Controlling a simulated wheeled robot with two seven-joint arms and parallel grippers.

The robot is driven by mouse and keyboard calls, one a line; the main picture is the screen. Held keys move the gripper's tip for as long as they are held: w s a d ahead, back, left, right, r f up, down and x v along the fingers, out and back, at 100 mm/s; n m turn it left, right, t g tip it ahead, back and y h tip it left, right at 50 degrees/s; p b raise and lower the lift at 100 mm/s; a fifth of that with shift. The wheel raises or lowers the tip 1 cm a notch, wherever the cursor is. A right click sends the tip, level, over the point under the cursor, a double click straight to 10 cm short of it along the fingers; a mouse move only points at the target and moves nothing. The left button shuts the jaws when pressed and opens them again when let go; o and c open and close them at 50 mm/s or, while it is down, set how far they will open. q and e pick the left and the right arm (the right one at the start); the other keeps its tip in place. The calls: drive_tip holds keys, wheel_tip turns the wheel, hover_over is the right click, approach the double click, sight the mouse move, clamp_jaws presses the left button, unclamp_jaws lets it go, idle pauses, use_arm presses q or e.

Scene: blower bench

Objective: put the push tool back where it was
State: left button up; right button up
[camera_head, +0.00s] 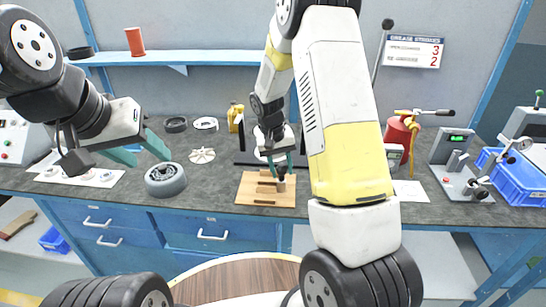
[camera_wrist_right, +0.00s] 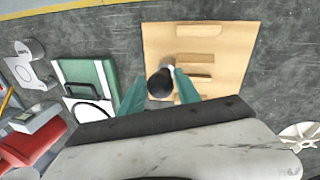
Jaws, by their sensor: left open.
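The push tool (camera_head: 282,186) is a small grey cylinder with a dark round knob, over the wooden board (camera_head: 247,190). In the right wrist view the knob (camera_wrist_right: 160,84) sits between my teal fingertips. My right gripper (camera_head: 279,170) is shut on the tool and points down at the board; it also shows in the right wrist view (camera_wrist_right: 160,90). I cannot tell whether the tool's foot touches the board. The board (camera_wrist_right: 235,45) has several raised wooden blocks and slots. My left gripper (camera_head: 153,160) is open and empty, above the bench left of the grey round housing.
The grey round housing (camera_head: 165,180) stands left of the board. A white fan wheel (camera_head: 202,156) lies behind it. A green-topped panel (camera_wrist_right: 90,82), a red tool (camera_head: 398,135), a gauge stand (camera_head: 470,175) and a blue bin (camera_head: 515,180) are right of the board.

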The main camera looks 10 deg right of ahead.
drive_tip(key=shift+o, duration=0.8)
wheel_tip(320, 180, up, 12)
drive_tip(key=a, duration=0.2)
drive_tip(key=s+r+t+y, duration=0.2)
drive_tip(key=s+r+y, duration=0.1)
drive_tip(key=s+r, duration=0.75)
drive_tip(key=s+r+n+t+y, duration=0.1)
drive_tip(key=s+r+t, duration=0.3)
drive_tip(key=s, duration=0.9)
drive_tip(key=shift+s+r+n, duration=0.15)
drive_tip(key=shift+s+n, duration=0.15)
drive_tip(key=shift+s, duration=0.1)
